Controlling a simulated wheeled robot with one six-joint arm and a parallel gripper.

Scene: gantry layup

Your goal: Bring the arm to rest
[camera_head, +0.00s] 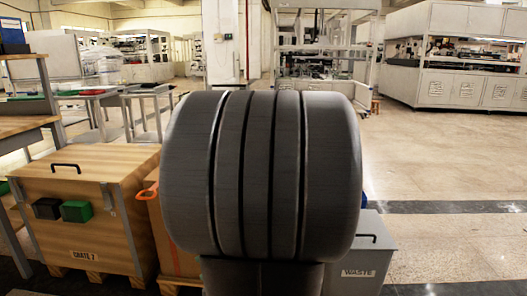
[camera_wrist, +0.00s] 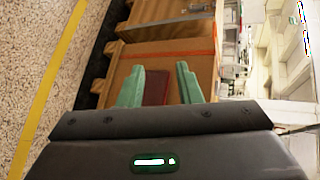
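My gripper (camera_wrist: 160,82) shows in the wrist view with its two green fingers apart, so it is open. A dark red patch (camera_wrist: 156,88) shows between the fingers, in front of or on a brown crate (camera_wrist: 165,55). It does not reach the right finger, and I cannot tell its depth. In the head view a large grey ribbed part of my own arm fills the middle and hides what lies behind it. My gripper is not visible there.
A grey WASTE bin (camera_head: 362,262) stands right. Workbenches (camera_head: 25,125) are at far left. The floor at right (camera_head: 450,170) is clear.

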